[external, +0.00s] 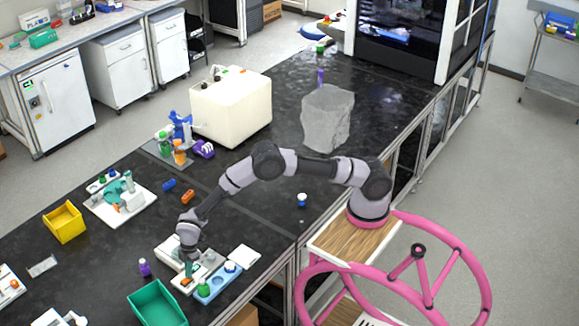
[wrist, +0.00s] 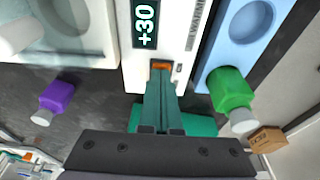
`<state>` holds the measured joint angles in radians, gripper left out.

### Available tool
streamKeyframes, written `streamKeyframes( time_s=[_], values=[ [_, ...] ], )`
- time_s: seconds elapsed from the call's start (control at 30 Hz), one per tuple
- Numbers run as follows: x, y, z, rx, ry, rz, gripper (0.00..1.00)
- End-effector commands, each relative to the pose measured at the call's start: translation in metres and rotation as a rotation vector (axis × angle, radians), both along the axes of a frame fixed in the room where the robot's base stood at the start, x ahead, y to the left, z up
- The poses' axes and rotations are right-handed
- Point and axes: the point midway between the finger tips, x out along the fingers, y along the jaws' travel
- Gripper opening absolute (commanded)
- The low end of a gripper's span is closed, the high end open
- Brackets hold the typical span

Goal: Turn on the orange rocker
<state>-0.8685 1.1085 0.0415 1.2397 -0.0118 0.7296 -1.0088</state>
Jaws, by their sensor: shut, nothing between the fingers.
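The orange rocker (wrist: 160,65) sits at the near end of a white device (wrist: 186,60) with a lit "+30" display (wrist: 145,24). My gripper (wrist: 160,80) is shut and empty, its teal fingers pointing at the rocker. The fingertips overlap the rocker's lower edge in the wrist view; whether they touch it I cannot tell. In the external view my gripper (external: 188,272) is low over the white device, with a small orange spot just below the fingers. The fingers hide part of the rocker, so its switch position is unclear.
A green bin (external: 157,305) stands in front, a yellow bin (external: 64,222) farther left. The black bench between is partly clear.

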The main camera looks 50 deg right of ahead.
Motion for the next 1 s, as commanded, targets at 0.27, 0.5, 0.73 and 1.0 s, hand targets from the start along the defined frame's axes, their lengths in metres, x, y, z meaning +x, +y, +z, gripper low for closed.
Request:
streamKeyframes(
  time_s=[0.27,0.5,0.73,1.0],
  values=[
    [-0.001,0.002,-0.001,-0.002,0.001,0.002,0.00],
    [-0.001,0.012,0.003,-0.001,-0.001,0.003,0.00],
    [-0.001,0.015,0.004,-0.002,0.000,0.002,0.00],
    [0.000,0.015,0.010,0.000,-0.001,0.001,0.00]
  ],
)
